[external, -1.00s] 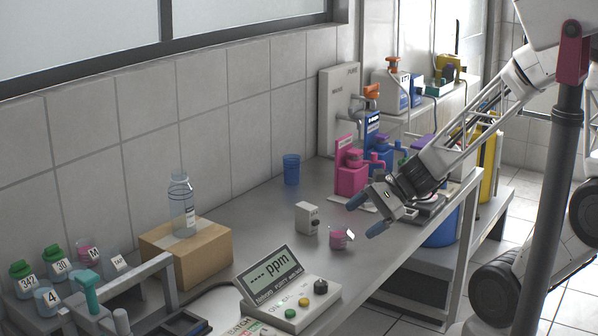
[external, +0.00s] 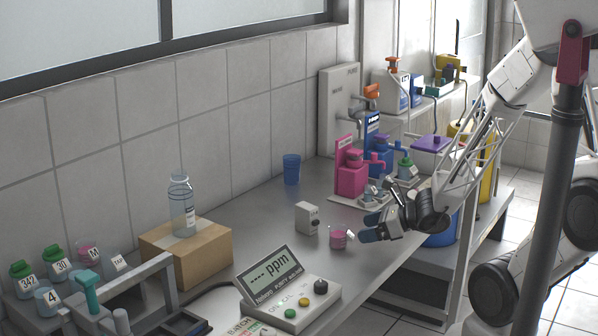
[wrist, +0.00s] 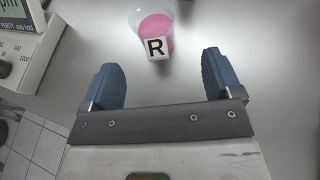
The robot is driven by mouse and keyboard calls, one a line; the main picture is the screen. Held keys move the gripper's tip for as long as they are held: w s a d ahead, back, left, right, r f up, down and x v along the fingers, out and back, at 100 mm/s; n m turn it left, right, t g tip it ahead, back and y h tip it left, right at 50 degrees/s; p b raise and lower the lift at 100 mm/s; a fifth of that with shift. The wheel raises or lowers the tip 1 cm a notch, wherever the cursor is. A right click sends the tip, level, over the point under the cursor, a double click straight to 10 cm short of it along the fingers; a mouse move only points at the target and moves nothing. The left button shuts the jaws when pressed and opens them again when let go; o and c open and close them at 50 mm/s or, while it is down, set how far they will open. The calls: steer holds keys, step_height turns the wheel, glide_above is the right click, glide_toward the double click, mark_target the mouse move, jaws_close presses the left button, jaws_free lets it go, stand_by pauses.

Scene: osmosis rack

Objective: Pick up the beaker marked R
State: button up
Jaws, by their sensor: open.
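The beaker marked R (wrist: 154,22) is a small clear beaker with pink contents and a white tag with a black R. It stands upright on the metal bench (wrist: 240,45). In the external view the beaker (external: 338,238) is near the bench's front edge. My gripper (external: 367,228) is just to its right, low over the bench. In the wrist view my gripper (wrist: 163,80) is open with two blue fingertips. The beaker lies ahead of the gap between them, not between the fingers.
A small white box (external: 307,217) stands close behind and left of the beaker. The ppm meter (external: 290,298) is at the front left.

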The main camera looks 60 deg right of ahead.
mark_target(350, 234)
steer(key=shift+w, duration=0.1)
steer(key=shift+x, duration=1.25)
steer(key=shift+a+f, duration=0.1)
steer(key=shift+x, duration=2.5)
steer(key=shift+a, duration=0.15)
steer(key=shift+c, duration=0.3)
steer(key=c, duration=1)
